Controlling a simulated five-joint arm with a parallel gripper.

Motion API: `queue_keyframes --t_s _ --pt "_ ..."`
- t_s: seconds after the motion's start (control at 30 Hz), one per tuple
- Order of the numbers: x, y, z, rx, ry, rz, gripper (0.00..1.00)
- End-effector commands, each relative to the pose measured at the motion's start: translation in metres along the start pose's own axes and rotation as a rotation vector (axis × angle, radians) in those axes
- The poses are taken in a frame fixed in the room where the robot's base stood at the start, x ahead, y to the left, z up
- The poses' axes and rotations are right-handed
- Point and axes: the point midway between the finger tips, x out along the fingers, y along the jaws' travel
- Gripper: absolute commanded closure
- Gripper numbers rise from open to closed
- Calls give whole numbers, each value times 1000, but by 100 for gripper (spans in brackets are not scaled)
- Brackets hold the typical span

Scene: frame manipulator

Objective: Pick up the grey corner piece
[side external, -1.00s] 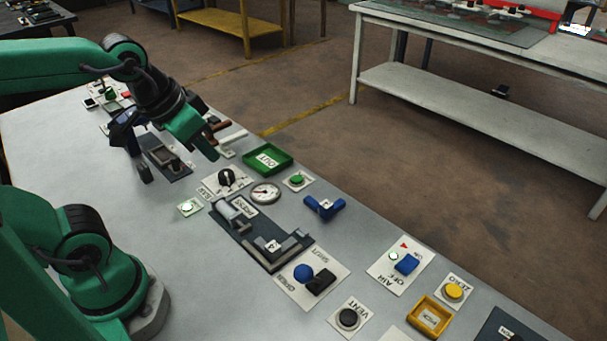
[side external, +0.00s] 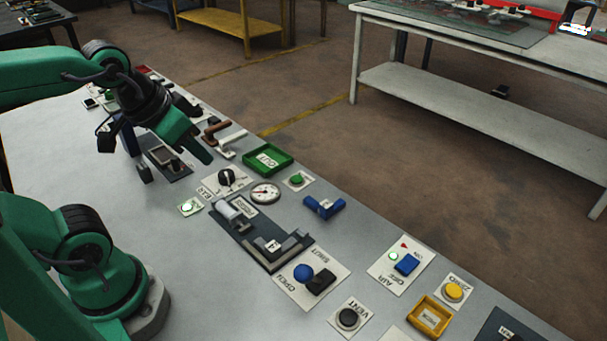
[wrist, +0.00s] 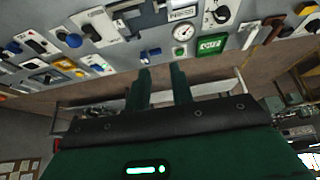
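A grey L-shaped corner piece (side external: 297,241) lies at the right end of the dark press fixture (side external: 228,228) in the side view, beside a label that seems to read 4. In the wrist view the fixture is cut by the top edge, and I cannot clearly make out the grey piece. My gripper (side external: 206,156) is in the air above the table, to the upper left of the fixture and apart from the piece. In the wrist view my gripper (wrist: 161,70) has its two green fingers apart, with nothing between them.
A blue corner piece (side external: 324,206) lies right of the fixture. A green OUT tray (side external: 288,166), a gauge (side external: 265,193), a black knob (side external: 227,177) and a panel with a blue knob (side external: 303,272) surround it. A yellow tray (side external: 429,316) is near the front.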

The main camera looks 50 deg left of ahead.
Motion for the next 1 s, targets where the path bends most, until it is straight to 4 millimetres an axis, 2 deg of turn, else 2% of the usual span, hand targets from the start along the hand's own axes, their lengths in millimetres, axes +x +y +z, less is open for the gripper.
queue_keyframes --t_s 0.03,0.1,0.13,0.57,0.77,1.0 --pt "0 0 0 0 0 0 67" --pt "0 0 0 0 0 0 53" --pt "0 0 0 0 0 0 51" --pt "4 2 -2 38 -14 5 51" --pt "18 11 -7 195 -66 25 51" --pt "49 30 -14 518 -162 80 51"
